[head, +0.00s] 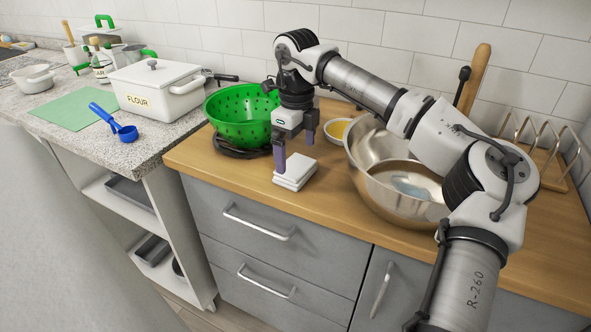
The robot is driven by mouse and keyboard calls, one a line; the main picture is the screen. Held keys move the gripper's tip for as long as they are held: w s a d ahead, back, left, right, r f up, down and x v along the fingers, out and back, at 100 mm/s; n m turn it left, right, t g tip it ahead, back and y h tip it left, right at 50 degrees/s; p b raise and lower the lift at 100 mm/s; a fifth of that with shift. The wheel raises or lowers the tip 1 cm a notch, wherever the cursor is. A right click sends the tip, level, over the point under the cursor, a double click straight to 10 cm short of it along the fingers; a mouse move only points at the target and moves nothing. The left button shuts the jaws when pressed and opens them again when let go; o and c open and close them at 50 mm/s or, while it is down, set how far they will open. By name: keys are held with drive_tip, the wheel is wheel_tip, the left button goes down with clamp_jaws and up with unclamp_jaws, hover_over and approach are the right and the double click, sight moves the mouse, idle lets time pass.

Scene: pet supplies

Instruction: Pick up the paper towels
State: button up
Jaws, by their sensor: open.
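The paper towels look like a small stack of flat white folded sheets (298,174) on the wooden counter, near its front edge. My gripper (295,157) points down at the stack, with its two purple fingers apart. One finger is at the stack's left side and partly in front of it; the other is above and behind its far right side. I cannot tell whether either finger touches the stack. Nothing is held between the fingers.
A green colander (238,122) stands close behind left, on a dark coiled thing. Large metal bowls (385,195) stand close on the right, with a small yellow-filled bowl (338,130) behind. A white flour box (160,88) and blue scoop (124,133) are farther left. Counter in front is clear.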

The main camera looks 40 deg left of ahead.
sight(296, 166)
wheel_tip(296, 166, down, 5)
drive_tip(key=shift+a+p, duration=0.1)
drive_tip(key=shift+p, duration=0.45)
drive_tip(key=c, duration=0.8)
drive_tip(key=shift+o, duration=0.2)
drive_tip(key=shift+r, duration=0.1)
wheel_tip(296, 166, up, 20)
drive_tip(key=shift+b, duration=0.45)
